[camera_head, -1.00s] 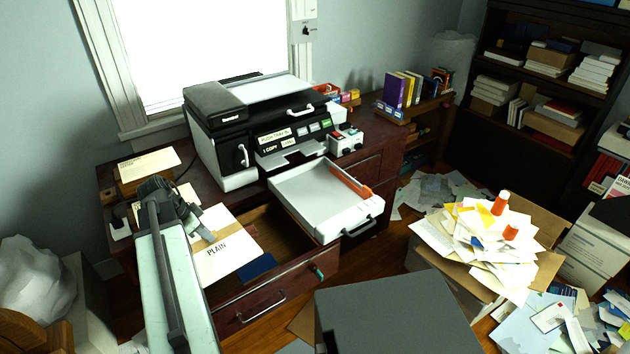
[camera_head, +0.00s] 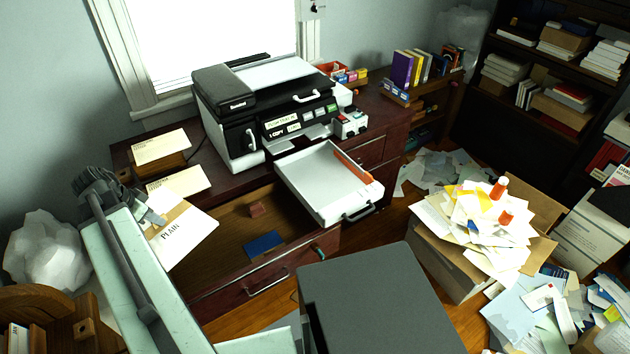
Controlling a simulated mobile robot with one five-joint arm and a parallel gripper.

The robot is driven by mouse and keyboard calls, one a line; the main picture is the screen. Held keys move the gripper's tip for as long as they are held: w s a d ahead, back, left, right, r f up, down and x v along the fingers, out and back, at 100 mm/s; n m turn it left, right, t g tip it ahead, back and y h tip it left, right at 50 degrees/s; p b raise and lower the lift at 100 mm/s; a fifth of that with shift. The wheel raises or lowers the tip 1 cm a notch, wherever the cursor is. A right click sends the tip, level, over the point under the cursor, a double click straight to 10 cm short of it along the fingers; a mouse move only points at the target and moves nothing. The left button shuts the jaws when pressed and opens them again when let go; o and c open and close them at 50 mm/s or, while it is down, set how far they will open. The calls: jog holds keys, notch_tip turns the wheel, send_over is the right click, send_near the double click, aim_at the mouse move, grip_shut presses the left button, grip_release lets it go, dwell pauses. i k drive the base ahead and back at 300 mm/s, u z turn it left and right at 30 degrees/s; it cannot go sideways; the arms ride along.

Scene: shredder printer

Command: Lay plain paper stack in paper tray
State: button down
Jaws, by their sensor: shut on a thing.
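The plain paper stack (camera_head: 184,243) is a white stack labelled "PLAIN" with a tan band, left of centre. My gripper (camera_head: 158,218) is shut on its upper left edge and holds it tilted beside the open desk drawer; its fingertips are partly hidden by the stack and my arm. The paper tray (camera_head: 318,183) is a white, shallow tray pulled out from the front of the printer (camera_head: 262,110), with an orange guide along its right side and a dark handle in front. It looks empty. The stack is apart from it, to its left.
The open drawer (camera_head: 225,281) lies between stack and tray, holding a blue item (camera_head: 263,244) and a small reddish block (camera_head: 257,208). Two labelled paper piles (camera_head: 160,146) sit on the desk's left. A grey box top (camera_head: 375,300) stands in front. A paper-covered carton (camera_head: 445,262) stands right.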

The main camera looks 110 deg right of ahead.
aim_at(320, 180)
jog(key=k, duration=1.95)
jog(key=z, duration=0.8)
jog(key=i, duration=1)
jog(key=u, duration=0.1)
